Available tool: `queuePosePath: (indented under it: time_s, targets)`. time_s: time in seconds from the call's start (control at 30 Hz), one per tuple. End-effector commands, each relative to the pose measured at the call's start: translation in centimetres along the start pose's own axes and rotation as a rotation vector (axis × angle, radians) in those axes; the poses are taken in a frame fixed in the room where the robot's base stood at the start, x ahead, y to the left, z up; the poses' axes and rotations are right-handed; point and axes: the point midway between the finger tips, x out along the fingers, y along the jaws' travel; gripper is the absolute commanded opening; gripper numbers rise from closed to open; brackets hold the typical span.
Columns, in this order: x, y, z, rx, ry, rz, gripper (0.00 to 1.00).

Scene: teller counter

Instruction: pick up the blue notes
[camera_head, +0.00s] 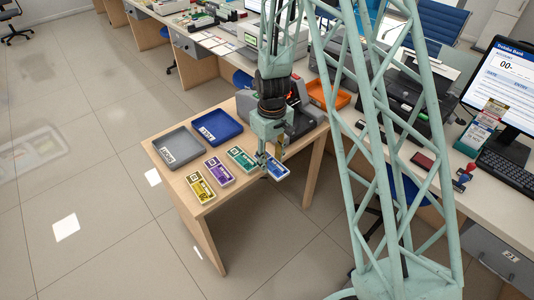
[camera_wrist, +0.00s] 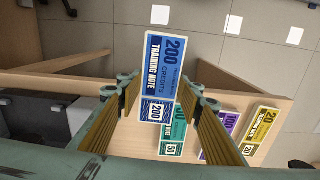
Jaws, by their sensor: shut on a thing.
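The blue notes (camera_head: 277,168) are a flat stack with a blue-and-white face at the right end of the row on the small wooden table (camera_head: 190,218). My gripper (camera_head: 271,167) points down and is shut on them. In the wrist view the blue notes (camera_wrist: 167,66), marked 200, sit between the two ribbed fingers of my gripper (camera_wrist: 161,90). There they overlap part of the green notes (camera_wrist: 171,145) in the picture and reach past the table edge. Any gap between the notes and the tabletop is too small to tell.
Green (camera_head: 241,158), purple (camera_head: 219,171) and yellow notes (camera_head: 200,187) lie in a row to the left. Behind them are a grey tray (camera_head: 178,145) and a blue tray (camera_head: 217,127), both labelled. A grey machine (camera_head: 302,119) stands close behind my gripper.

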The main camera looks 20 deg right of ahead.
Motion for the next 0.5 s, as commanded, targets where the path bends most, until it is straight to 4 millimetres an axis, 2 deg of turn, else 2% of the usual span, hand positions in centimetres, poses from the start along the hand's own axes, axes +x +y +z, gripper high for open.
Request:
queuePosePath:
  time_s: [0.2, 0.5]
  targets:
    - [-0.1, -0.5, 1.4, 0.000, 0.000, 0.000, 0.23]
    - [-0.1, -0.6, 1.7, 0.000, 0.000, 0.000, 0.23]
